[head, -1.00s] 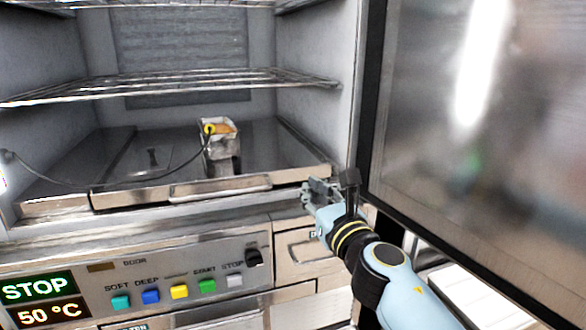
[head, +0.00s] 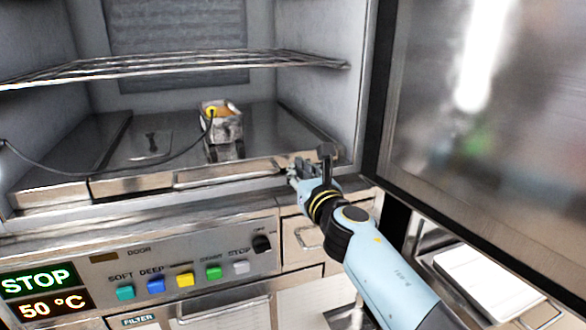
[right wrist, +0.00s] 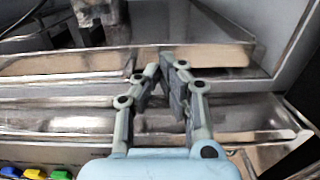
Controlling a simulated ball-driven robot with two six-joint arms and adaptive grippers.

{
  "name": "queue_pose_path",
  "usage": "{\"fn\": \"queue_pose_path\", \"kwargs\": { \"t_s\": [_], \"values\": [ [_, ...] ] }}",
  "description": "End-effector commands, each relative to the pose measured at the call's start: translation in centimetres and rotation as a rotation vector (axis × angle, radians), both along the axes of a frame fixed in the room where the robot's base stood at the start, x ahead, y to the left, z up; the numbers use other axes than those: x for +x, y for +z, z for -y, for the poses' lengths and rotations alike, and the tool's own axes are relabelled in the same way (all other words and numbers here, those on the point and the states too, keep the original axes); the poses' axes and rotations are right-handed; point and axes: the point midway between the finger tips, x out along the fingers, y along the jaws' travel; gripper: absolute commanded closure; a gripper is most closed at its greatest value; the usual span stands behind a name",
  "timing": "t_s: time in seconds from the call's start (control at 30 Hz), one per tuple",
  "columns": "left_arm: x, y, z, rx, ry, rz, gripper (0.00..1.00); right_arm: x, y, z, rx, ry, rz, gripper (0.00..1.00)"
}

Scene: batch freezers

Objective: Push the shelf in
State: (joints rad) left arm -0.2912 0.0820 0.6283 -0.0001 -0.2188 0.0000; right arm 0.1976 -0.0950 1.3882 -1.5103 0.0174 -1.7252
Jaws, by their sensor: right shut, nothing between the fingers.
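The bottom metal shelf (head: 130,184) lies inside the open freezer chamber, with a handle-like bar (head: 222,178) along its front edge. My right gripper (head: 294,172) is at the right end of that front edge. In the right wrist view, the gripper's fingertips (right wrist: 167,68) are together and empty, pointing at the shelf's front face (right wrist: 80,62). Whether they touch it I cannot tell. A wire shelf (head: 200,64) hangs higher in the chamber. My left gripper is not in view.
A small box (head: 222,122) with a yellow-tipped cable stands on the bottom shelf. The freezer door (head: 480,150) stands open at the right, close to my right arm. The control panel (head: 180,265) with coloured buttons is below the chamber.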

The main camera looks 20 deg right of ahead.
Motion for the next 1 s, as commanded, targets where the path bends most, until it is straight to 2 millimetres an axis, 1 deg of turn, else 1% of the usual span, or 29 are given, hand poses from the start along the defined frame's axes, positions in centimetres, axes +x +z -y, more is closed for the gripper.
{"fn": "queue_pose_path", "kwargs": {
  "t_s": [0.03,0.1,0.23,0.4,0.67,0.77,0.9,1.0],
  "values": [
    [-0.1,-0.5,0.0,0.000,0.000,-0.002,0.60,0.8,-0.2,0.0,0.000,0.000,0.001,1.00],
    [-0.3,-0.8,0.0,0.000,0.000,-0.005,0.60,1.7,-0.2,-0.1,0.000,0.000,0.000,1.00],
    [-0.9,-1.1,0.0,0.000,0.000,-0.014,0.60,2.8,-0.1,-0.1,0.000,0.000,0.000,1.00],
    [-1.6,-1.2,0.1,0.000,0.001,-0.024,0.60,3.2,-0.1,-0.1,0.000,0.000,-0.001,1.00],
    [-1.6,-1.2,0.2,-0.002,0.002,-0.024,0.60,3.3,0.0,-0.1,0.000,0.000,0.000,1.00],
    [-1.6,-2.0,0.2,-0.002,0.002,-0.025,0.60,4.5,-0.2,-0.1,0.000,0.000,0.002,1.00],
    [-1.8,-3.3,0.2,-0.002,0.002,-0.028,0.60,7.1,-0.3,-0.2,-0.001,-0.001,0.002,1.00],
    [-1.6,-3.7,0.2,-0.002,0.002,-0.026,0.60,8.1,-0.3,-0.3,0.000,-0.001,0.001,1.00]
  ]
}}
